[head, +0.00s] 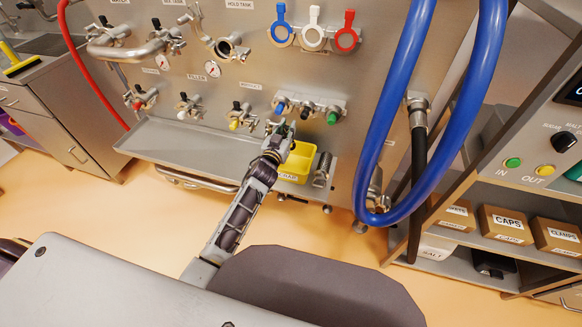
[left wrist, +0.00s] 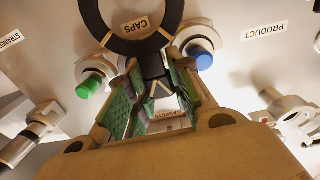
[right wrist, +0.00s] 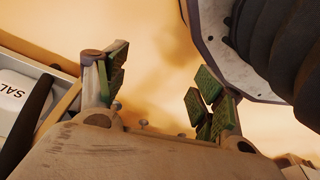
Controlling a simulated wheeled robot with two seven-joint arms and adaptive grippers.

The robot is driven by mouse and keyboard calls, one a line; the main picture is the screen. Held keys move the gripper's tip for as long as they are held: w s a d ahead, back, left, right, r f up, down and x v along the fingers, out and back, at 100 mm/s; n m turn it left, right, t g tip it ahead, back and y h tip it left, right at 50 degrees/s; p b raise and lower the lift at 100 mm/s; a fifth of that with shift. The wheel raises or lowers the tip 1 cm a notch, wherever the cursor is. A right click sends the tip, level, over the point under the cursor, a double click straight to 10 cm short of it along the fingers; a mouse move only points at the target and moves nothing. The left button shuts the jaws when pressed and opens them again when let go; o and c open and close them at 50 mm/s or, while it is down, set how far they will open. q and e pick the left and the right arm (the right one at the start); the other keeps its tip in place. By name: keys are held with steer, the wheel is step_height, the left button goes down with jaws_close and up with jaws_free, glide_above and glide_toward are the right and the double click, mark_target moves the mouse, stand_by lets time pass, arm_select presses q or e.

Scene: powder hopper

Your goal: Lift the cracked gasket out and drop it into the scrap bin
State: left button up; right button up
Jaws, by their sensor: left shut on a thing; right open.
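My left gripper (head: 281,131) is in front of the panel of pipe fittings, just above and left of the yellow scrap bin (head: 298,163). In the left wrist view the left gripper (left wrist: 155,75) is shut on a black ring, the gasket (left wrist: 96,22), which stands out beyond the fingertips. Its upper edge is cut off by the frame, and I cannot make out a crack. The scrap bin sits on the metal ledge, partly behind my left gripper. My right gripper (right wrist: 160,98) is open and empty in the right wrist view; it does not show in the head view.
The metal ledge (head: 190,150) runs below the valves. Blue (left wrist: 203,58) and green (left wrist: 88,87) caps flank the left fingers. A big blue hose (head: 385,120) hangs right of the bin. Shelves with boxes (head: 505,224) stand at the right.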

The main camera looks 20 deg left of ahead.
arm_select(q)
steer(key=shift+w+a+f+b, duration=0.15)
steer(key=shift+w+f+b, duration=0.1)
steer(key=shift+w+b, duration=0.3)
steer(key=shift+w+a+f+b, duration=0.2)
steer(key=shift+w+f+b, duration=0.1)
steer(key=shift+w+b, duration=0.25)
steer(key=shift+w+a+f+b, duration=0.15)
steer(key=shift+w+f+b, duration=0.1)
steer(key=shift+w+b, duration=0.3)
steer(key=shift+w+a+f+y+b, duration=0.1)
steer(key=shift+w+a+y+b, duration=0.15)
steer(key=shift+w+b, duration=0.4)
arm_select(e)
steer(key=shift+w+a+r, duration=0.25)
steer(key=shift+w+r, duration=0.2)
steer(key=shift+w, duration=0.25)
steer(key=shift+w+a+r, duration=0.2)
steer(key=shift+w+r, duration=0.25)
steer(key=shift+w, duration=0.25)
steer(key=shift+r, duration=0.15)
